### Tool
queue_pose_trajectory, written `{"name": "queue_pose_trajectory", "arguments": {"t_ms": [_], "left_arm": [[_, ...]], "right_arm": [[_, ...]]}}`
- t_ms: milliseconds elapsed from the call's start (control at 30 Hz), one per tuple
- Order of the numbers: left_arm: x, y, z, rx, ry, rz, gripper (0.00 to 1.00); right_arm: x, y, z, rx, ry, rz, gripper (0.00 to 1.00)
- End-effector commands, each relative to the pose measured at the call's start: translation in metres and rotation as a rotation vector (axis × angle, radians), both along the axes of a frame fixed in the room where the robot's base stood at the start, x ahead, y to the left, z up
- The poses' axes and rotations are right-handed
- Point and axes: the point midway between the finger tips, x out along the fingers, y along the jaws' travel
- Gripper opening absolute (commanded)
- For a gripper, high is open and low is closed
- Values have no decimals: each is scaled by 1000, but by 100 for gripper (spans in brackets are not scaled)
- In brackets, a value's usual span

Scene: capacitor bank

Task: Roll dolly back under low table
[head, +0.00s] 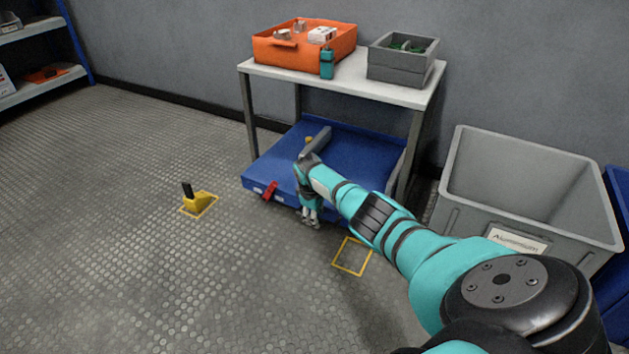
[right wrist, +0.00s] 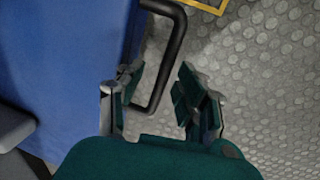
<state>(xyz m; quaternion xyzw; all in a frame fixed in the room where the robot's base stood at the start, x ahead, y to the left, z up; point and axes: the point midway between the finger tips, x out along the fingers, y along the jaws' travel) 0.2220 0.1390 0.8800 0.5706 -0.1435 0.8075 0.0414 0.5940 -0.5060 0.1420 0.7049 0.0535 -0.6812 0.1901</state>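The blue dolly (head: 350,145) stands under the low table (head: 360,88), its front edge sticking out past the table's front legs. A red lever (head: 269,190) sits on its front edge. My right gripper (head: 311,217) is low at the dolly's front. In the right wrist view the gripper (right wrist: 165,95) is open, with a black U-shaped handle (right wrist: 178,45) on the dolly's side (right wrist: 75,60). The handle's outer bar runs between the two fingers, not visibly pinched. My forearm hides part of the dolly's right front. My left gripper is out of view.
A yellow chock with a black grip (head: 198,201) stands in a floor outline at left. Another yellow outline (head: 352,257) is empty. A grey bin (head: 530,180) stands at right. An orange crate (head: 304,48) and grey bins (head: 402,62) are on the table.

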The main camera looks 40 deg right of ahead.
Motion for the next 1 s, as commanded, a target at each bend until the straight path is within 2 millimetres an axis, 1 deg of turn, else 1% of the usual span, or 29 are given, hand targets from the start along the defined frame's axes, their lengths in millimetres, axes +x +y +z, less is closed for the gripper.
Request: {"name": "queue_pose_trajectory", "arguments": {"t_ms": [233,500,600,700,800,1000], "left_arm": [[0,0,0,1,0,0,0],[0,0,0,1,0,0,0],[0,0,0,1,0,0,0],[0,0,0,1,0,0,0],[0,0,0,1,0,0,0],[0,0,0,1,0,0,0]], "right_arm": [[-2,4,27,-3,-3,3,36],[-5,14,80,-3,-5,3,36],[-6,16,96,-4,-4,1,36],[-7,18,106,-3,-3,0,36],[-7,19,112,-3,-3,0,36],[-8,20,114,-2,-2,0,36]]}}
